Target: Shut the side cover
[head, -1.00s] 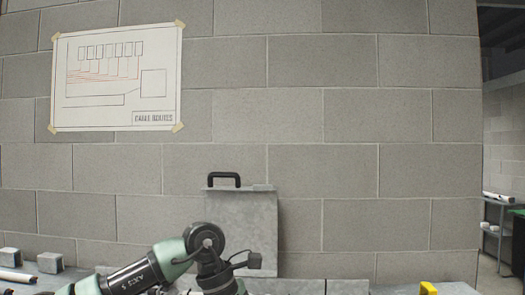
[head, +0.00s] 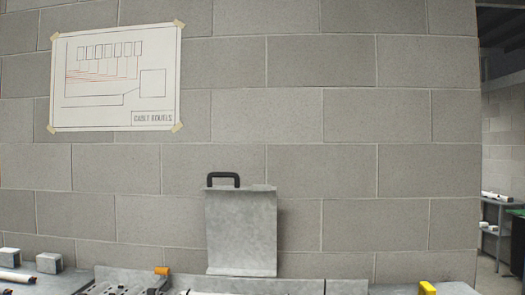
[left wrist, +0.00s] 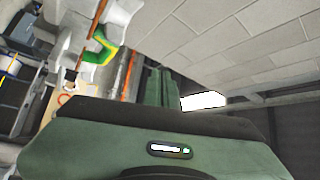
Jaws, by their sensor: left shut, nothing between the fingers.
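The side cover appears to be the flat grey metal panel (head: 241,232) standing upright in front of the block wall in the head view. A black handle (head: 223,180) sits on its top edge, toward the left. Its lower edge meets the grey metalwork at the bottom of the picture; any hinge there is too small to tell. My left gripper is out of the head view. In the left wrist view its two green fingers (left wrist: 161,87) show together beyond the green gripper body, shut and empty. I cannot make out the cover in that view. My right gripper is in neither view.
An open metal housing (head: 125,282) with an orange piece (head: 161,271) lies left of the panel. Metal blocks (head: 49,262) stand at the far left, a yellow part (head: 428,288) at the right. A shelf (head: 497,205) stands beyond the wall's end.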

